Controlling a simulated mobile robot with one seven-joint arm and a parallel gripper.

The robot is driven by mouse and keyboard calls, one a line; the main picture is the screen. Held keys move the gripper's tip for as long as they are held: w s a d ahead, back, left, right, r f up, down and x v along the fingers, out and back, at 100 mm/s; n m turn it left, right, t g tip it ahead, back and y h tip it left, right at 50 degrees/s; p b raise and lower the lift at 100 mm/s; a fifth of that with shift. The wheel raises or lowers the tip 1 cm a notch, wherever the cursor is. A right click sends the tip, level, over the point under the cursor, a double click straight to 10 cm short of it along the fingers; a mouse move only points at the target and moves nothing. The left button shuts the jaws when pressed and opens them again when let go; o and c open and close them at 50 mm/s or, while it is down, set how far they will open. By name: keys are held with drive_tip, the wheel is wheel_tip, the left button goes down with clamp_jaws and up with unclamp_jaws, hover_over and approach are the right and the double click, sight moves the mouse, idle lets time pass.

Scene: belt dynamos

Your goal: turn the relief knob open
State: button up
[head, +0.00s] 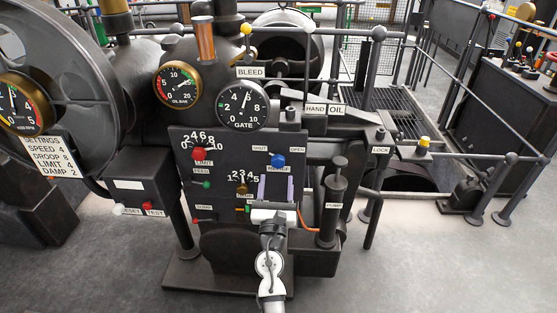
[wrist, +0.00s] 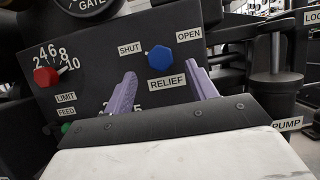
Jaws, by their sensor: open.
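The relief knob (wrist: 161,58) is a blue faceted knob on the dark panel (wrist: 105,60), with a SHUT label (wrist: 130,48) at its left, an OPEN label (wrist: 189,35) at its upper right and a RELIEF label (wrist: 167,82) below. It also shows in the head view (head: 278,160). A small light mark at the knob's left edge faces the SHUT side. My gripper (wrist: 163,82) is open, its two purple fingers apart below and either side of the knob. The fingers appear empty. In the head view my gripper (head: 276,184) is just below the knob.
A red limit knob (wrist: 46,76) is left of the fingers. In the head view, the black pump cylinder (head: 332,205) stands right of my gripper, with an orange cable (head: 308,226) beside it. The GATE gauge (head: 241,104) is above the panel. Open floor (head: 440,260) lies at the right front.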

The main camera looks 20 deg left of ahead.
sight(278, 164)
drive_tip(key=p+x, duration=0.1)
drive_tip(key=x, duration=0.5)
drive_tip(key=c, duration=1)
